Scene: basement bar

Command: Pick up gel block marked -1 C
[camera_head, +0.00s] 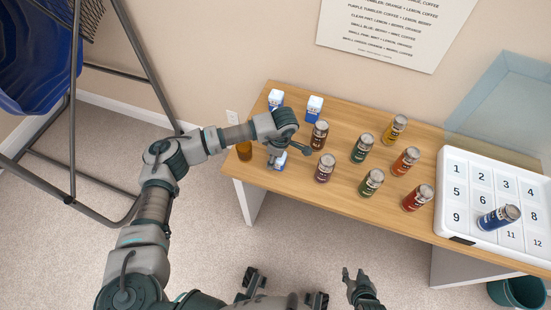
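Three small white-and-blue blocks, which look like the gel blocks, are on the left part of the wooden table; their marks are too small to read. One block (276,98) is at the back left and another block (315,107) is to its right. The third block (280,162) is nearer the front edge, partly hidden under my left gripper (287,153). The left gripper's fingers look spread apart above and around this block; I cannot tell whether they touch it. My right gripper (354,276) is open and empty, low in front of the table.
Several capped jars, such as a dark brown jar (319,135), stand on the table (290,178) right of my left gripper. An amber bottle (244,151) is at the left end. A numbered white tray (452,222) holding a blue jar (497,218) is at right.

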